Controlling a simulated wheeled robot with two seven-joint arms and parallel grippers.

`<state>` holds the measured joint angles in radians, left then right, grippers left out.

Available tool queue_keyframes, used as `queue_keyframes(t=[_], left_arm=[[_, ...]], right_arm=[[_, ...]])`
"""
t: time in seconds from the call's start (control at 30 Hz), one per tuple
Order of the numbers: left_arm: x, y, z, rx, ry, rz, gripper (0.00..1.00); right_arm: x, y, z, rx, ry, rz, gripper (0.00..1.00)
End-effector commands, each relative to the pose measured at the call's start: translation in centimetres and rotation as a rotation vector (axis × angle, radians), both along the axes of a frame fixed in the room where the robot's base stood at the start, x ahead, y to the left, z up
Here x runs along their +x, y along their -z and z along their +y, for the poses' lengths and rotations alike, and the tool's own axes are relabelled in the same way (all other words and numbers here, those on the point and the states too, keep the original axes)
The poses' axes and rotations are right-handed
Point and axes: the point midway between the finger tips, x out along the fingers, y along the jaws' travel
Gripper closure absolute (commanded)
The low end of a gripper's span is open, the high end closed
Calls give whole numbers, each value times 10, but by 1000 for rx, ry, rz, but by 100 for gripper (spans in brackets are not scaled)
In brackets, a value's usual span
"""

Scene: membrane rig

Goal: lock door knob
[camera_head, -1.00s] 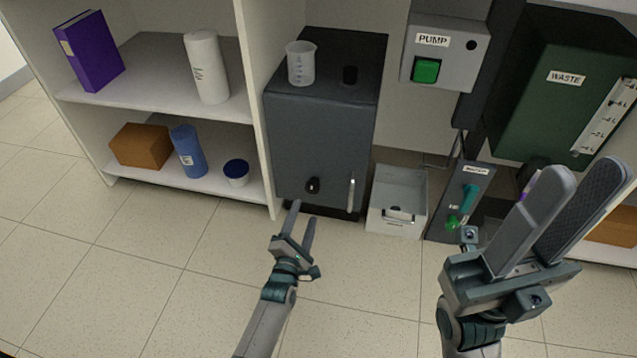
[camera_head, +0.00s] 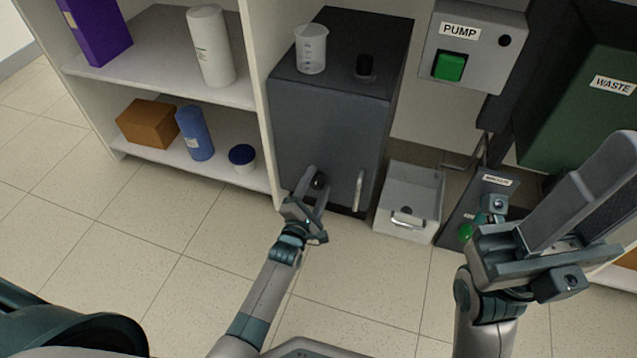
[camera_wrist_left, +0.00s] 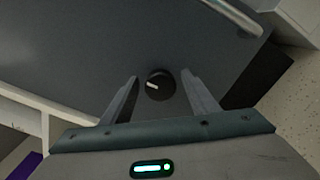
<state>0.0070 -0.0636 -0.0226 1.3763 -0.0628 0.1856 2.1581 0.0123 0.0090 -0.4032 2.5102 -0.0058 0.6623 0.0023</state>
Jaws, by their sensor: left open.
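The dark grey cabinet (camera_head: 330,118) has a small black door knob (camera_head: 319,180) low on its front. In the left wrist view the knob (camera_wrist_left: 160,85) is round with a white pointer line directed to the left. My left gripper (camera_head: 314,182) is open, its two fingers on either side of the knob in the wrist view (camera_wrist_left: 160,90); I cannot tell whether they touch it. A metal door handle (camera_head: 359,190) is to the right of the knob. My right gripper (camera_head: 570,200) is large in the right foreground, its fingers apart.
A beaker (camera_head: 311,50) and a black cylinder (camera_head: 364,66) are on the cabinet top. A grey bin (camera_head: 412,195) stands close right of the cabinet. A white shelf (camera_head: 262,90) adjoins its left. The tiled floor (camera_head: 190,245) in front is clear.

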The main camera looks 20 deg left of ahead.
Motion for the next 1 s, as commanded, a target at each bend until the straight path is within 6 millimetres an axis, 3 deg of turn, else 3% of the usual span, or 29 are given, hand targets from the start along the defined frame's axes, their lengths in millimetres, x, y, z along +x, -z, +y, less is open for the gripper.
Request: queue_keyframes(t=[0.1, 0.27, 0.67, 1.0], left_arm=[[0, 0, 0, 0, 0, 0, 48], [0, 0, 0, 0, 0, 0, 87], [0, -1, 0, 33, 0, -1, 87], [0, -1, 0, 211, -1, -5, 87]], right_arm=[[0, 1, 0, -2, 1, 3, 69], [0, 2, 0, -6, 3, 4, 69], [-1, 0, -2, -8, 7, 3, 69], [0, 1, -6, -20, 30, 26, 69]])
